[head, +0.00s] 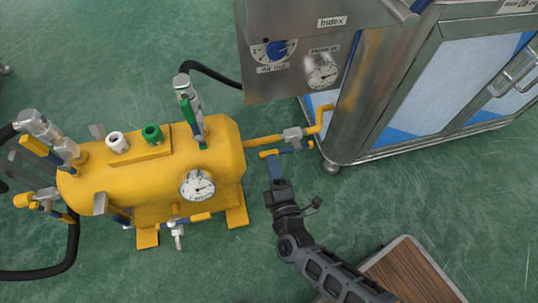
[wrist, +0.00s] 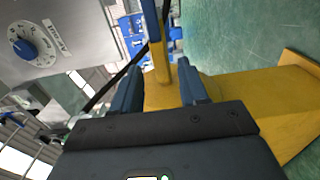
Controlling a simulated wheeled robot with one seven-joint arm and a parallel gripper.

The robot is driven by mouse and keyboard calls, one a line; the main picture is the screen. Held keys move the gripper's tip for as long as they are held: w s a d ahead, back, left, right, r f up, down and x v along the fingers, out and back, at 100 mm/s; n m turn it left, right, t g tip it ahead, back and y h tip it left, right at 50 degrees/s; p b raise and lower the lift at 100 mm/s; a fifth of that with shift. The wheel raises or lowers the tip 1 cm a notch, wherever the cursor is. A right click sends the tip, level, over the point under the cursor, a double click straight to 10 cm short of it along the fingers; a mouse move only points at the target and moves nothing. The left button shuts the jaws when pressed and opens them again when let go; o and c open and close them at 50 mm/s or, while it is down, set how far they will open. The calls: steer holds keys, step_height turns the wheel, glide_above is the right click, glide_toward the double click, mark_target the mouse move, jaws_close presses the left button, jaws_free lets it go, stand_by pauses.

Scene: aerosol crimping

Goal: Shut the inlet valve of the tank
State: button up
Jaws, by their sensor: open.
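The yellow tank (head: 150,175) lies at the left in the head view. A yellow pipe (head: 262,141) runs from its right end through a grey valve body (head: 292,134) to the steel cabinet. The valve's handle (head: 291,149), blue with yellow ends, lies in front of the body, roughly along the pipe. My gripper (head: 276,166) is just below this handle. In the wrist view my gripper (wrist: 160,85) is open. A blue and yellow bar (wrist: 160,62), apparently the handle, shows between its two blue fingers. I cannot tell whether they touch it.
The steel cabinet (head: 365,90) stands close at right, with an index panel (head: 300,50) overhanging. The tank carries a gauge (head: 198,186), a green-handled fitting (head: 190,112) and other blue-handled valves. A wooden-topped piece (head: 405,272) is at lower right. Green floor is open between.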

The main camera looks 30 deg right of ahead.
mark_target(269, 152)
steer(key=shift+b+x, duration=0.7)
steer(key=shift+x, duration=1.65)
jaws_close()
